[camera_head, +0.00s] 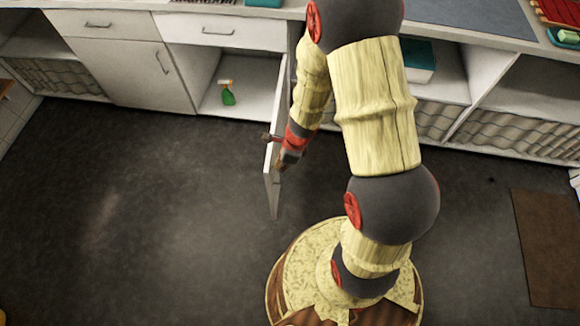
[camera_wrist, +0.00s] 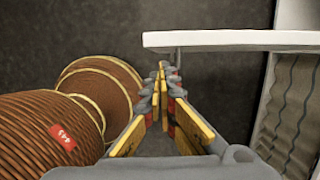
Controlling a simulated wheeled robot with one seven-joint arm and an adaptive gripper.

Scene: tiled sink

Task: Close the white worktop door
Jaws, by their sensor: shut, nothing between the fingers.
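The white worktop door (camera_head: 272,185) stands swung out from the cabinet, seen nearly edge-on in the head view. Its opening shows a shelf space inside. In the wrist view the door's white top edge (camera_wrist: 235,40) runs from the middle to the right. My gripper (camera_head: 281,166) is on the right side of the door in the head view, close against it. In the wrist view my gripper's fingers (camera_wrist: 162,70) are shut and empty, with the tips close to the left end of the door edge. I cannot tell whether they touch it. My arm hides part of the hinge side.
A green spray bottle (camera_head: 228,93) stands inside the open cabinet. A closed cabinet door (camera_head: 135,72) and drawers (camera_head: 222,31) are to the left. Open shelves (camera_head: 525,88) are on the right. The dark floor (camera_head: 130,200) left of the door is clear. A brown mat (camera_head: 548,245) lies far right.

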